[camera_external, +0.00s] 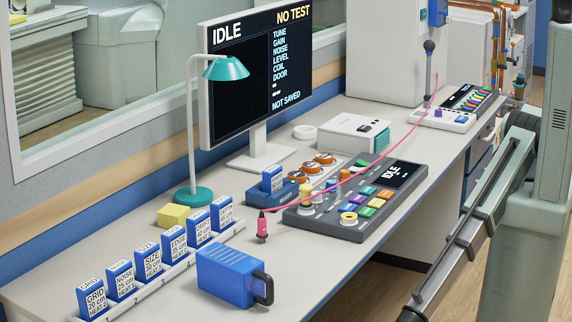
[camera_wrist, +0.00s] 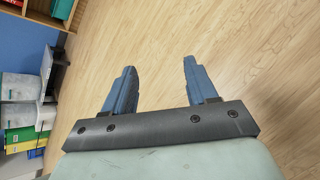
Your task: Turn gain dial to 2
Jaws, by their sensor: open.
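A monitor (camera_external: 240,95) reads IDLE, NO TEST and NOT SAVED. A teal lamp (camera_external: 226,69), a rack of blue labelled blocks (camera_external: 148,262) and a blue handled case (camera_external: 228,272) stand left. A pink cable (camera_external: 385,148) crosses over the console. A pink-handled probe (camera_external: 262,226) stands near it.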

